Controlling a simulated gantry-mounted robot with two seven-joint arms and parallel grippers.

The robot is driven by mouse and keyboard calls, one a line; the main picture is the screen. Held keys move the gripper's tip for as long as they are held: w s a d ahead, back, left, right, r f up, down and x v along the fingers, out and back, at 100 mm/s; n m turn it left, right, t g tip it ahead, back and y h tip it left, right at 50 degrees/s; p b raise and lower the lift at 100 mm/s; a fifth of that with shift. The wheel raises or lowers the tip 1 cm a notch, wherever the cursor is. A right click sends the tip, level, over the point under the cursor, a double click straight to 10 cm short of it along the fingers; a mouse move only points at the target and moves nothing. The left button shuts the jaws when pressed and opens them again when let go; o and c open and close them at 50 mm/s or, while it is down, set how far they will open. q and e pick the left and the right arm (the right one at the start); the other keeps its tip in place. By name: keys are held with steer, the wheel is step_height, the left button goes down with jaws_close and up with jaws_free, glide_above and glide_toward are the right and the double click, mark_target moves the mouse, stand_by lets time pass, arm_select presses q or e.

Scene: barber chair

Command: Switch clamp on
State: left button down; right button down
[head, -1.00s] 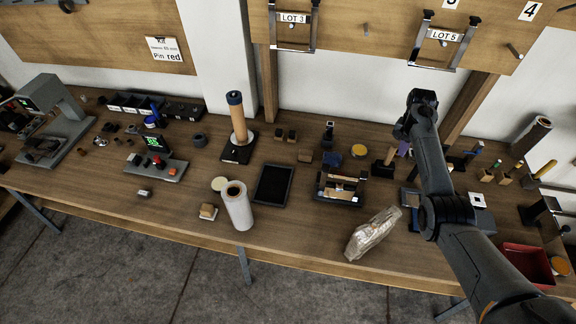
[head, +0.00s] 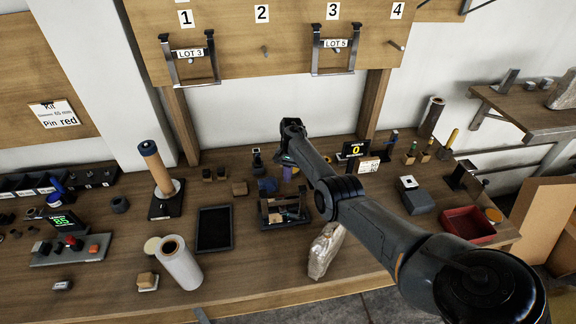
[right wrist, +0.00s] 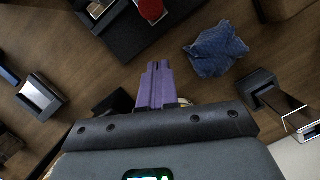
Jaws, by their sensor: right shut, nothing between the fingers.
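A dark fixture with a wooden part in it (head: 298,217), which may be the clamp, stands mid-table in the head view. A dark device edge with a round red knob or button (right wrist: 152,9) shows at the top of the right wrist view; I cannot tell its setting. My right gripper (head: 288,172) is just behind the fixture in the head view, pointing down and apart from it. Its purple fingers (right wrist: 155,84) are shut and empty in the right wrist view. My left gripper is not in view.
A crumpled blue cloth (head: 267,185) lies beside my right gripper. A black tray (head: 214,229), white roll (head: 181,265) and upright post (head: 157,170) stand to the left. A clear bag (head: 324,251) lies in front. A red bin (head: 467,224) is at right.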

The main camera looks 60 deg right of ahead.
steer(key=shift+a+f+p, duration=0.35)
steer(key=shift+p, duration=0.05)
steer(key=shift+s+a+f+p, duration=0.15)
steer(key=shift+s+a+p, duration=0.1)
steer(key=shift+a+p, duration=0.4)
steer(key=shift+s+a+f, duration=0.1)
steer(key=shift+a+f, duration=0.05)
steer(key=shift+a, duration=0.35)
steer(key=shift+s+a+f, duration=0.1)
steer(key=shift+a, duration=0.4)
